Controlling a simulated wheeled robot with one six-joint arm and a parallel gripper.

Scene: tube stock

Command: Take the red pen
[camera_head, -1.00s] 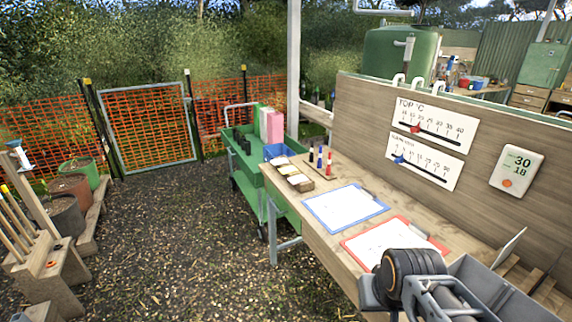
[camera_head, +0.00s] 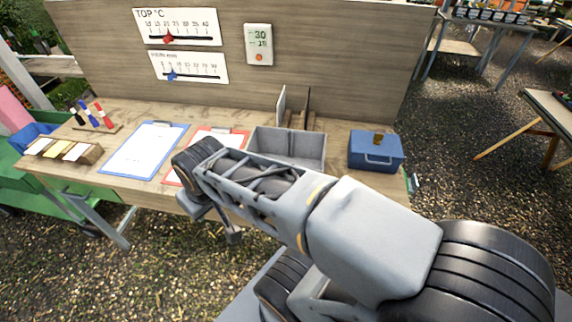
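The red pen (camera_head: 104,115) stands tilted in a small wooden holder (camera_head: 112,129) at the left of the workbench. A blue pen (camera_head: 90,116) and a black pen (camera_head: 77,118) stand to its left in the same holder. My arm reaches in from the lower right. What looks like my gripper (camera_head: 232,236) hangs small and dark below the arm's far end, in front of the bench edge. It is well to the right of the red pen and apart from it. Its fingers are too small and partly hidden to read.
On the bench are a blue clipboard (camera_head: 145,150), a red clipboard (camera_head: 235,133) partly behind my arm, a grey bin (camera_head: 300,150), a blue box (camera_head: 375,153) and a wooden tray of cards (camera_head: 90,156). A wooden panel (camera_head: 330,60) with gauges rises behind the bench.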

